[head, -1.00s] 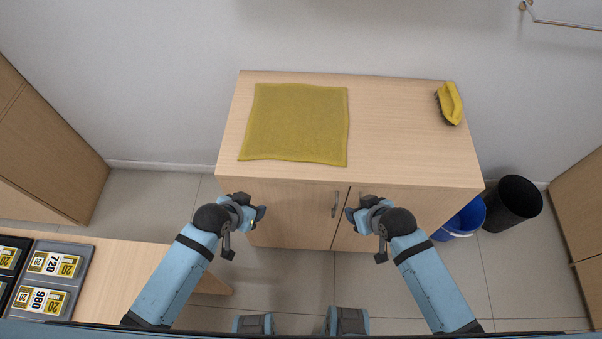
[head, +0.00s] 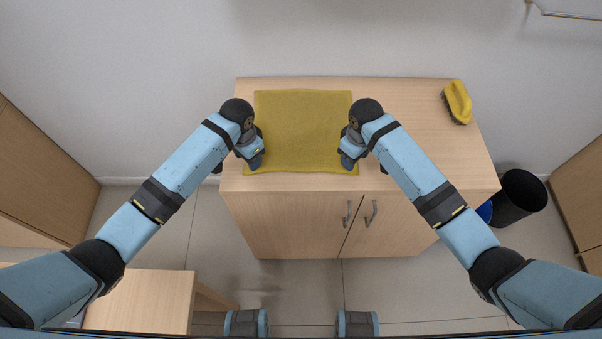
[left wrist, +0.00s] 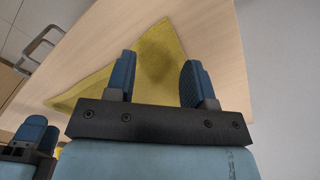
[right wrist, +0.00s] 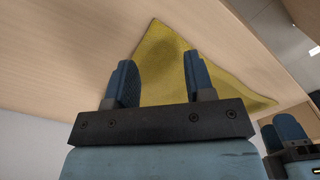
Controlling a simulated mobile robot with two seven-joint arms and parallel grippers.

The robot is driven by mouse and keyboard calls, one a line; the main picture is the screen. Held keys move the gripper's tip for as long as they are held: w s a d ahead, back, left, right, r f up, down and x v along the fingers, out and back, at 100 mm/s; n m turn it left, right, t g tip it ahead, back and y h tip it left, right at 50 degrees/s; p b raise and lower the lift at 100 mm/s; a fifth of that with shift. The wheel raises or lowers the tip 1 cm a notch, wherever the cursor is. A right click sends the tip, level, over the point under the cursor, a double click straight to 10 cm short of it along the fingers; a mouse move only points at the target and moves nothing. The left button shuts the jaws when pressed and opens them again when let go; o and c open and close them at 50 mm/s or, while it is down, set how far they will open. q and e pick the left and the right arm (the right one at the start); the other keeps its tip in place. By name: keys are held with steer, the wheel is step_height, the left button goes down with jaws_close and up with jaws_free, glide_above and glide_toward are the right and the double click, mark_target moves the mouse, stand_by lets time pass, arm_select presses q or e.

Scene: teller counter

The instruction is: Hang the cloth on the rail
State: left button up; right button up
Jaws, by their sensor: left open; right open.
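The yellow cloth (head: 300,130) lies flat on top of the wooden cabinet (head: 420,150). My left gripper (head: 254,163) is open above the cloth's left edge, near its front left corner. My right gripper (head: 345,162) is open above its right edge, near the front right corner. In the left wrist view the cloth (left wrist: 160,60) shows between and beyond the open fingers (left wrist: 158,85). In the right wrist view the cloth (right wrist: 220,70) also shows beyond the open fingers (right wrist: 158,85). Neither gripper holds anything. The rail (head: 570,15) shows partly on the wall at the top right.
A yellow-backed brush (head: 458,102) lies at the cabinet's right end. A black bin (head: 520,198) and a partly hidden blue bucket (head: 486,211) stand on the floor to the right. A wooden table (head: 140,300) is at the lower left.

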arm_select(q)
steer(key=shift+f, duration=1.7)
arm_select(e)
steer(key=shift+f, duration=1.7)
arm_select(q)
steer(key=shift+f+b, duration=0.25)
steer(key=shift+b, duration=0.05)
arm_select(e)
steer(key=shift+f, duration=0.25)
arm_select(q)
steer(key=shift+r, duration=0.1)
arm_select(e)
steer(key=shift+r, duration=0.1)
arm_select(q)
steer(key=shift+c, duration=0.2)
arm_select(e)
steer(key=shift+c, duration=0.2)
arm_select(q)
jaws_close()
arm_select(e)
jaws_close()
arm_select(q)
steer(key=shift+a, duration=0.1)
